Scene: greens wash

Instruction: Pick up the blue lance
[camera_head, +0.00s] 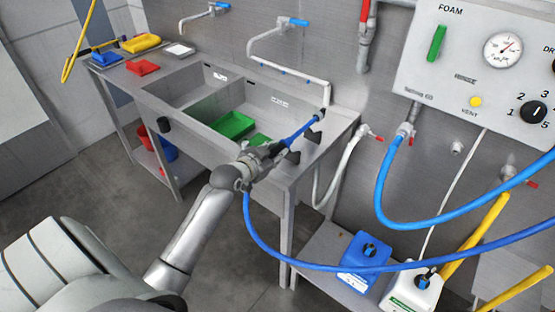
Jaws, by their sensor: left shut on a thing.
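The blue lance (301,133) slants up and to the right above the right end of the steel sink bench. My left gripper (266,156) is shut on its near end, and the fingers hide part of the lance there. Black holders (313,135) sit on the bench right beside the lance; I cannot tell whether the lance still touches them. A blue hose (380,267) hangs down from near the gripper and sweeps to the right. My right gripper is not in view.
The steel bench (341,124) has two sinks, with green trays (232,125) inside. A foam control panel (470,60) hangs at the upper right. Blue (366,262) and white (412,291) canisters stand on a low shelf. Another hose (383,190) loops under the panel.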

